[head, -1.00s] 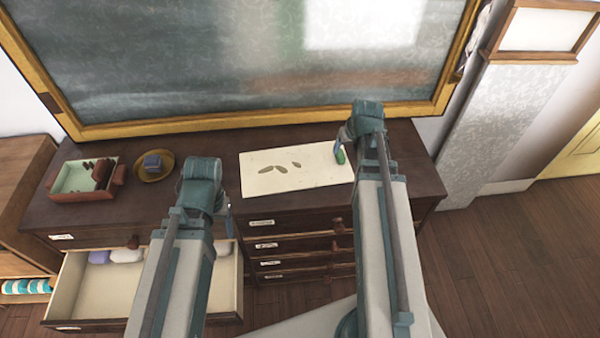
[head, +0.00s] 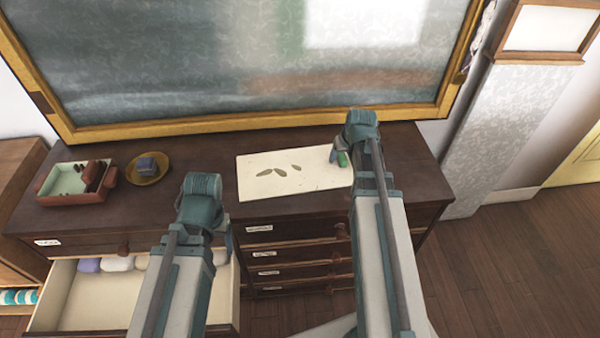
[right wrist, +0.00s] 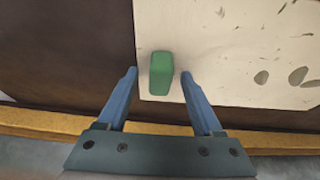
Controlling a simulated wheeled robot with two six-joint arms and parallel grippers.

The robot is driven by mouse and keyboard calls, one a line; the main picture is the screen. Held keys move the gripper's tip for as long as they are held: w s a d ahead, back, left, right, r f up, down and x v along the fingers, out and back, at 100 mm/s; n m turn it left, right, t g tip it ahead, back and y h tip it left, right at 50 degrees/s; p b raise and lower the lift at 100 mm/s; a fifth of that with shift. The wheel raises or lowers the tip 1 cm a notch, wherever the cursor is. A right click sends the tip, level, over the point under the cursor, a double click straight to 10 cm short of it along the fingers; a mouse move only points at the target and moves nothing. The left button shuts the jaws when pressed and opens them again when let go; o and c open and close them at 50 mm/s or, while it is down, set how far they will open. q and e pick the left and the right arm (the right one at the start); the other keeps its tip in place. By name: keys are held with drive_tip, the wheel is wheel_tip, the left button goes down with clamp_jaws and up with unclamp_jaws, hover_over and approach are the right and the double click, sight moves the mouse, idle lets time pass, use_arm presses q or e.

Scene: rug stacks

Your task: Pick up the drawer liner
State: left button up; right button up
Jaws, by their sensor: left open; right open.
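A cream sheet with dark spots and oval holes or marks, which I take as the drawer liner (head: 262,184), lies flat on the dresser top. It also shows in the right wrist view (right wrist: 225,40). A green block (head: 342,159) rests on it near its right edge. In the right wrist view the block (right wrist: 160,73) sits between the open fingertips of my right gripper (right wrist: 159,74), with gaps on both sides. The head view mostly hides this gripper (head: 336,154) behind its arm. My left gripper (head: 228,240) is open, largely hidden by its wrist, near the dresser's front edge.
An open drawer (head: 90,300) holds several pale rolled or rounded items (head: 118,263) at its back. A tray (head: 72,197) with dark pieces and a brass dish (head: 146,178) with a grey-blue block stand at left. A framed board (head: 250,122) rises behind.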

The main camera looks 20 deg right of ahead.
clamp_jaws()
drive_tip(key=shift+r, duration=0.25)
idle(0.4)
